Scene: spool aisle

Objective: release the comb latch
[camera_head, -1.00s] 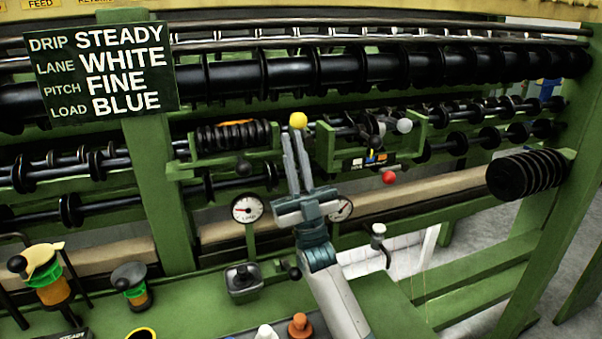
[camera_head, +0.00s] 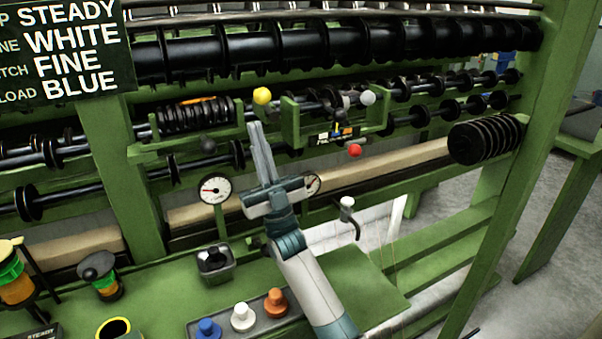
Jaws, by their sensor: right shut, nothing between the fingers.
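My right gripper (camera_head: 255,125) reaches up from the bottom, in front of the green machine frame. Its two fingers lie together, shut and empty. The tips are a little below a yellow ball knob (camera_head: 262,96), apart from it in the picture. A red ball knob (camera_head: 355,151) and a pale grey ball knob (camera_head: 368,97) are to the right, by a green bracket (camera_head: 290,122) with a small marked plate (camera_head: 338,136). A dark ball knob (camera_head: 208,144) is to the left. I cannot tell which part is the comb latch. My left gripper is not in view.
Black rollers (camera_head: 300,48) run across above. A round dial (camera_head: 214,189) is left of my arm; another is partly hidden behind my gripper. Blue, white and orange knobs (camera_head: 243,317) stand on the green table (camera_head: 350,280). A sign (camera_head: 65,50) is at upper left.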

